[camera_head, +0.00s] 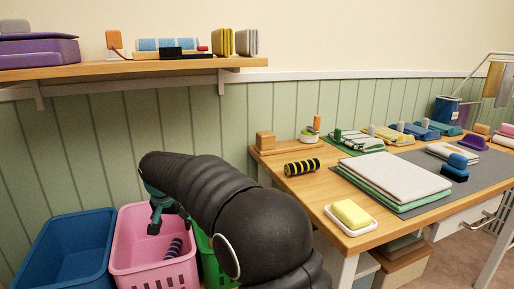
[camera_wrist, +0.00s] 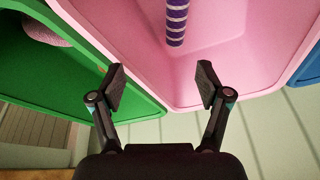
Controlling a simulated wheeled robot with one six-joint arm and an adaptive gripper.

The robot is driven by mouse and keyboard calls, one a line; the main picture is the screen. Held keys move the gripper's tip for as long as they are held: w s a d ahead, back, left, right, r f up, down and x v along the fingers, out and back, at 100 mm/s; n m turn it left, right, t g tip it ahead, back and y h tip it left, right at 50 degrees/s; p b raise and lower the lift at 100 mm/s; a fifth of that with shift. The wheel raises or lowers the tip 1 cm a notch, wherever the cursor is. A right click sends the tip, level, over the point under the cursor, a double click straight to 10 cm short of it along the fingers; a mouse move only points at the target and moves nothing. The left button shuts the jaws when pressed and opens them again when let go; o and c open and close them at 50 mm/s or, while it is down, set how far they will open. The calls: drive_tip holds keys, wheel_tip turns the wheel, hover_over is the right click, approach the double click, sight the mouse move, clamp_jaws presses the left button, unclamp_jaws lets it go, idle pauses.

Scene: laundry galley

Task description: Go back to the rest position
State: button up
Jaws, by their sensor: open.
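My gripper (camera_wrist: 160,88) is open and empty in the wrist view, its two fingers spread over the pink basket (camera_wrist: 225,75). In the head view my gripper (camera_head: 161,217) hangs at the end of my black arm, over the pink basket (camera_head: 152,282). A purple striped roll (camera_wrist: 176,22) lies inside the pink basket, apart from the fingers. The same roll shows in the head view (camera_head: 174,248), just below and right of the gripper.
A blue basket (camera_head: 68,255) stands left of the pink one, a green basket (camera_head: 208,262) right, partly hidden by my arm. A shelf (camera_head: 130,67) runs above. The table (camera_head: 300,190) at right holds folded cloths (camera_head: 395,178), a yellow-black roll (camera_head: 302,167) and a soap dish (camera_head: 350,217).

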drive_tip(key=s+d+r, duration=0.4)
drive_tip(key=d, duration=0.5)
drive_tip(key=s+d+r+t, duration=0.1)
drive_tip(key=s+d+r, duration=0.25)
drive_tip(key=d, duration=0.45)
drive_tip(key=s+d+r, duration=0.3)
drive_tip(key=d+r, duration=0.1)
drive_tip(key=d, duration=0.5)
drive_tip(key=s+d+f+p, duration=0.1)
drive_tip(key=s+d+f, duration=0.1)
drive_tip(key=s+d, duration=0.6)
drive_tip(key=s+d+f+p, duration=0.1)
drive_tip(key=s+d+f, duration=0.1)
drive_tip(key=s+d, duration=0.6)
drive_tip(key=s, duration=0.5)
drive_tip(key=shift+d+f+t+h, duration=0.3)
drive_tip(key=shift+t+h, duration=0.1)
drive_tip(key=shift+a, duration=0.1)
